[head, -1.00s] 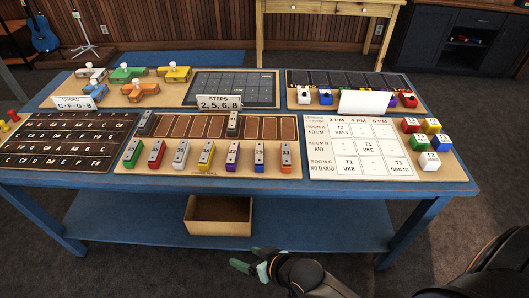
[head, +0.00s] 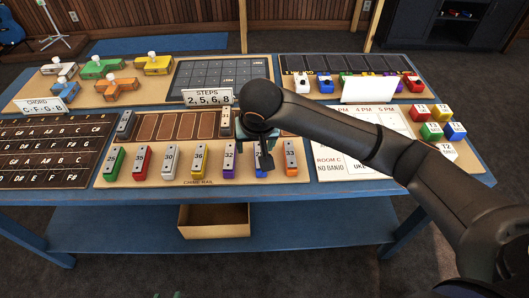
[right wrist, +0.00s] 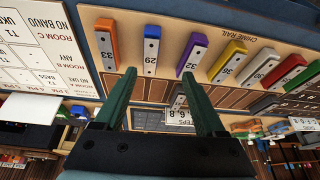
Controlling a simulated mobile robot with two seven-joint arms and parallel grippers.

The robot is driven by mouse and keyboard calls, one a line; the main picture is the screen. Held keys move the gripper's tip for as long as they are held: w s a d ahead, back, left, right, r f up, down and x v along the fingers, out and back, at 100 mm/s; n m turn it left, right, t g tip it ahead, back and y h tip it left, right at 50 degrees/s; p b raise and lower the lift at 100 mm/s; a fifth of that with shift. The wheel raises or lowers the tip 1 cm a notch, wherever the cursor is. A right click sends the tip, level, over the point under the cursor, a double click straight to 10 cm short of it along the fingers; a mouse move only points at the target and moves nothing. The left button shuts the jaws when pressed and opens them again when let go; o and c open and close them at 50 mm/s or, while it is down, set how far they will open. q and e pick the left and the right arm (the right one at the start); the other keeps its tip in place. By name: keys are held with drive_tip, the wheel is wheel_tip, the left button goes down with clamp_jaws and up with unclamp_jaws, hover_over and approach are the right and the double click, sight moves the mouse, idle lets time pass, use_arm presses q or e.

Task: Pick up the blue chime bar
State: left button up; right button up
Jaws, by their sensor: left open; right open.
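The blue chime bar, marked 29, lies in the front row on the chime rail board (head: 200,183). In the head view the blue bar (head: 261,173) is mostly hidden behind my right gripper (head: 266,160). In the right wrist view the blue bar (right wrist: 151,50) shows whole, between the orange bar (right wrist: 106,45) and the purple bar (right wrist: 191,55). My right gripper (right wrist: 159,75) is open and empty, its two green fingers apart, with the blue bar in line with the gap beyond the tips. Of my left gripper (head: 168,295), only the tips show at the bottom edge.
Green, red, white and yellow bars stand further left in the row. Two dark grey bars sit among the brown slots behind. A schedule board (head: 345,150) with coloured blocks is at the right. A steps sign (head: 208,96) stands behind the rail. An open box (head: 214,222) is below.

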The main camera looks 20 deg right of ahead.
sight(259, 151)
drive_tip(key=x, duration=0.3)
drive_tip(key=d+x, duration=0.1)
drive_tip(key=x, duration=0.2)
drive_tip(key=shift+w+d+f+b, duration=0.1)
drive_tip(key=shift+w+d+b, duration=0.1)
drive_tip(key=shift+w+b, duration=0.15)
drive_tip(key=shift+h, duration=0.3)
drive_tip(key=shift+d+x, duration=0.2)
drive_tip(key=shift+x, duration=2.55)
drive_tip(key=shift+c, duration=0.3)
clamp_jaws()
